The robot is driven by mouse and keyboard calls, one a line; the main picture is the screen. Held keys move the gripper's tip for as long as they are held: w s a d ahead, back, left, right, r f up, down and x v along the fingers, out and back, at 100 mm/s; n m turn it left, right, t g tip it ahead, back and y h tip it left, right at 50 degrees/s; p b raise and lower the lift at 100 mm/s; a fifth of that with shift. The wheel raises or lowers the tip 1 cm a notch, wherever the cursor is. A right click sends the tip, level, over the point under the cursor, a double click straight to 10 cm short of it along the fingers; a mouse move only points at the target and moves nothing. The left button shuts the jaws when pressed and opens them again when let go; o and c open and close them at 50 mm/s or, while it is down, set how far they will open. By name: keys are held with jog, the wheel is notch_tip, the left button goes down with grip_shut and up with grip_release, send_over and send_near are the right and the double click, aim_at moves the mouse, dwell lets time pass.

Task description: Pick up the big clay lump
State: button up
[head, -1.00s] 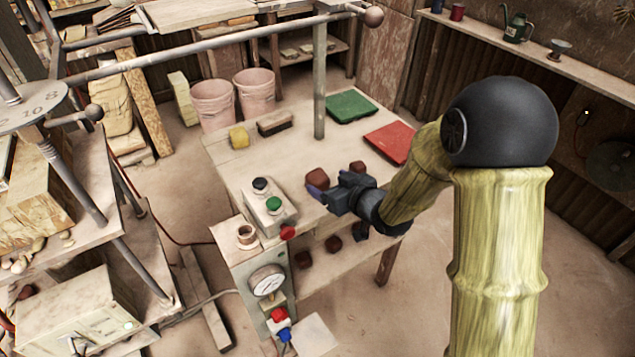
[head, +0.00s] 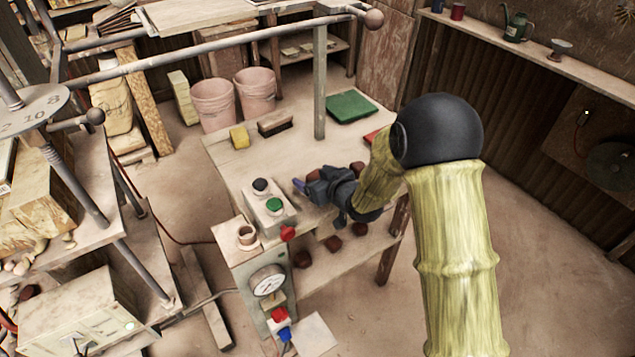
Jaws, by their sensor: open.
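Reddish-brown clay lumps lie on the pale worktable (head: 235,165). One lump (head: 313,174) shows just behind my gripper and is partly hidden by it. Another lump (head: 357,168) shows to the right, between my gripper and my arm. With both partly covered, I cannot tell for sure which is the big one. My gripper (head: 306,192) is open, points left over the table's front part, and appears empty. I cannot tell whether it touches a lump.
Several smaller lumps (head: 333,243) lie on the shelf below. A control box (head: 268,206) with black and green buttons stands left of my gripper. A green tray (head: 351,107), a partly hidden red tray (head: 372,136), a brush (head: 275,123) and a yellow sponge (head: 239,137) lie farther back.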

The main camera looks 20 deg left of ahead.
jog(key=shift+a, duration=0.1)
dwell(0.4)
jog(key=shift+c, duration=0.5)
jog(key=c, duration=1.1)
notch_tip(320, 180, up, 10)
jog(key=shift+p, duration=0.3)
